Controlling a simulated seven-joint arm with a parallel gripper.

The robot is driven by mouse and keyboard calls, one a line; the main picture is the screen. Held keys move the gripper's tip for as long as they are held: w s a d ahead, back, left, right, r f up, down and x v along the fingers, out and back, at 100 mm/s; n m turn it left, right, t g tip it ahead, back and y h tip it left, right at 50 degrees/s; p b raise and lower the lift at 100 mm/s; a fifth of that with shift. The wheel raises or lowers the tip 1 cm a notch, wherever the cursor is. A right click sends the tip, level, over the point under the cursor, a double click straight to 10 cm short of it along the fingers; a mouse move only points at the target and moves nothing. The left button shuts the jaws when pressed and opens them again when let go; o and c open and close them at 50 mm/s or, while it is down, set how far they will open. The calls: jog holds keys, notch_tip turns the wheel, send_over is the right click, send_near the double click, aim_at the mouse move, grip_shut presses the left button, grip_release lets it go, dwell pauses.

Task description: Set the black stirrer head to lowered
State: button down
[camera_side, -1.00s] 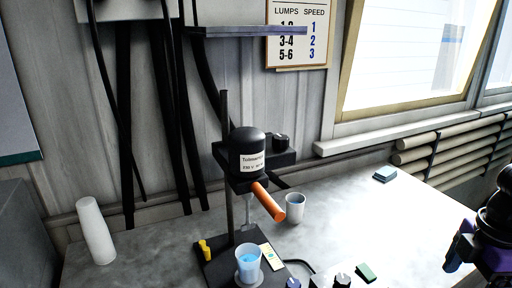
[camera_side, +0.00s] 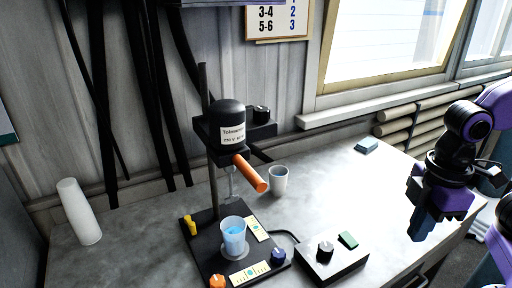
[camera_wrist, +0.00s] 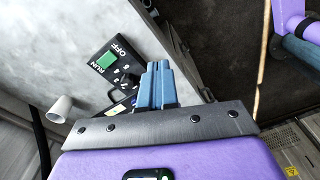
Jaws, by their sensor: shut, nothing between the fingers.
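The black stirrer head (camera_side: 228,120) sits raised on its upright post (camera_side: 208,90). An orange handle (camera_side: 250,173) sticks out from its front toward the right. A thin stirring shaft hangs below the head; its lower end is hard to make out. A clear beaker with blue liquid (camera_side: 233,238) stands on the black base (camera_side: 208,262) below the head, with a visible gap between them. My gripper (camera_side: 422,228) is well to the right of the stand, pointing down, shut and empty. Its blue fingers show together in the wrist view (camera_wrist: 157,84).
A control box (camera_side: 333,263) with a black knob and green switch lies right of the base; the wrist view shows its RUN/OFF panel (camera_wrist: 116,58). A white cup (camera_side: 278,180) stands behind. A white cylinder (camera_side: 79,212) stands left. The bench between gripper and stand is mostly clear.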

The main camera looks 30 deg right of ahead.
jog(key=w+a+r+n, duration=0.2)
jog(key=w+a+r, duration=0.9)
jog(key=a+r, duration=0.25)
jog(key=n+y, duration=0.2)
jog(key=n, duration=0.1)
send_near(260, 178)
jog(key=shift+x, duration=3.4)
jog(key=d+x, duration=0.3)
jog(key=x, duration=1.1)
jog(key=shift+f, duration=0.7)
